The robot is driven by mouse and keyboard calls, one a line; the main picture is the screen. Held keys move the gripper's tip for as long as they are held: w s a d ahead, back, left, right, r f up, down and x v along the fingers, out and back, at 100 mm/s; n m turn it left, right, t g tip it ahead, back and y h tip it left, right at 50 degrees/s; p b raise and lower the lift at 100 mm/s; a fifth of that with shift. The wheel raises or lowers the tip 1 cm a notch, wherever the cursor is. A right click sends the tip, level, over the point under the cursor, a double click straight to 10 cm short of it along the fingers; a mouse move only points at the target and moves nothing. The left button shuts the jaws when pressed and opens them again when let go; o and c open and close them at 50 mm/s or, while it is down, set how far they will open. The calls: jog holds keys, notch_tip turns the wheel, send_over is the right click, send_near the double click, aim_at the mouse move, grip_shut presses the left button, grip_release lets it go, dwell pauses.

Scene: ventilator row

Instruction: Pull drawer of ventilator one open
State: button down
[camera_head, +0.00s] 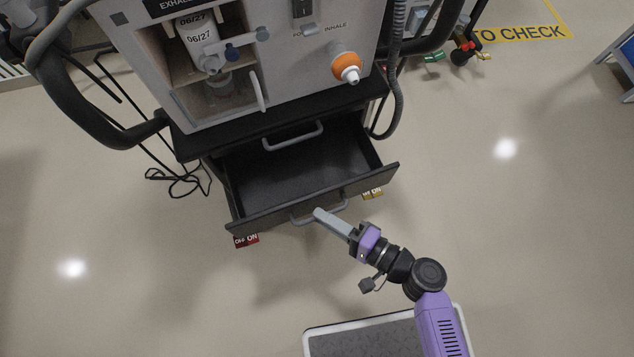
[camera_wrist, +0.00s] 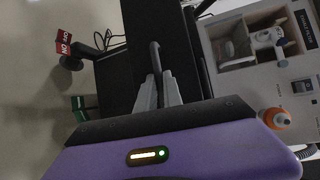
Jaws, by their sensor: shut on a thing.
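The ventilator (camera_head: 290,45) stands at the top of the head view, a grey panelled unit on a dark cart. Its black drawer (camera_head: 290,170) is pulled well out, and the empty-looking inside shows. The drawer's grey bar handle (camera_head: 303,219) is on the front face. The exact contact is small in the head view.
Another grey handle (camera_head: 292,136) sits above the open drawer. Red (camera_head: 246,240) and yellow (camera_head: 372,193) tags show near the cart's lower corners. A dark cable (camera_head: 180,183) lies on the floor at left.

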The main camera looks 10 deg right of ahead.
jog(key=shift+s+d, duration=0.25)
jog(key=shift+s, duration=0.55)
jog(key=c, duration=1.5)
grip_release()
jog(key=v, duration=0.7)
jog(key=shift+s+d+p, duration=0.2)
jog(key=shift+s+p, duration=0.1)
jog(key=shift+p, duration=0.05)
jog(key=shift+w+d, duration=0.1)
